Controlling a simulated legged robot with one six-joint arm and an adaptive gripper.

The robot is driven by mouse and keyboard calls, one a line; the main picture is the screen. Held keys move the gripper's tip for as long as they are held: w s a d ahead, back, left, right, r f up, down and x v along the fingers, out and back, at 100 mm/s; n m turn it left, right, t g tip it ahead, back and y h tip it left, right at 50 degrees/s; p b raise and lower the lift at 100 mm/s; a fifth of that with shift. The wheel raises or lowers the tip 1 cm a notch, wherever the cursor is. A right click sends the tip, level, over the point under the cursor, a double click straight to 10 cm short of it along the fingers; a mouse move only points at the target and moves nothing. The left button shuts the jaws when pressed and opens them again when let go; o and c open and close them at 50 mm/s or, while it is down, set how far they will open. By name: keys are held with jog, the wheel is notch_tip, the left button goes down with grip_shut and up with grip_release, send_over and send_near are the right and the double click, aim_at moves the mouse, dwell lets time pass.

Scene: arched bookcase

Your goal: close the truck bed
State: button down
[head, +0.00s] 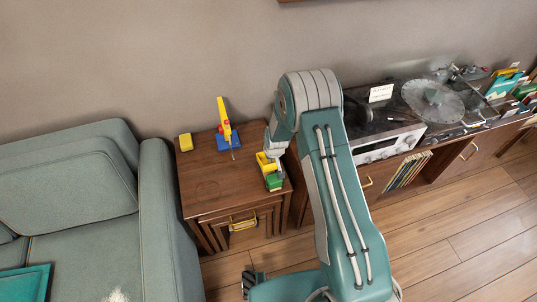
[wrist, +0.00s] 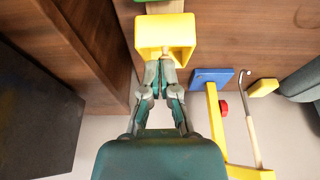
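The toy truck stands at the right side of the small wooden cabinet's top. Its green cab (head: 274,182) and yellow bed (head: 265,161) show in the head view, partly hidden by my arm. In the wrist view the yellow bed (wrist: 165,32) is at top centre, its hollow inside facing me, so it looks tipped up. A bit of green shows at the top edge. My gripper (wrist: 162,66) is at the bed's near edge, its fingertips drawn close together. I see nothing clearly held between them. Whether the tips touch the bed I cannot tell.
A toy crane with a blue base (head: 229,141) and yellow boom stands left of the truck, near a yellow block (head: 185,142). A grey-green sofa (head: 75,200) is at left. A turntable (head: 433,98) sits on the low bookcase at right. The cabinet top's front left is clear.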

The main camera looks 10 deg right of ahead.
aim_at(272, 175)
jog(key=shift+s+d+f+t, duration=0.25)
jog(key=shift+f+t, duration=0.05)
jog(key=shift+t, duration=0.1)
jog(key=shift+s+f+t, duration=0.15)
jog(key=shift+t, duration=0.25)
jog(key=shift+s+a+f+t+y, duration=0.15)
jog(key=shift+s+a+t+y, duration=0.15)
jog(key=shift+s+y, duration=0.2)
jog(key=shift+s+d+f, duration=0.15)
jog(key=shift+s+f, duration=0.65)
jog(key=shift+f, duration=0.25)
jog(key=shift+w, duration=0.1)
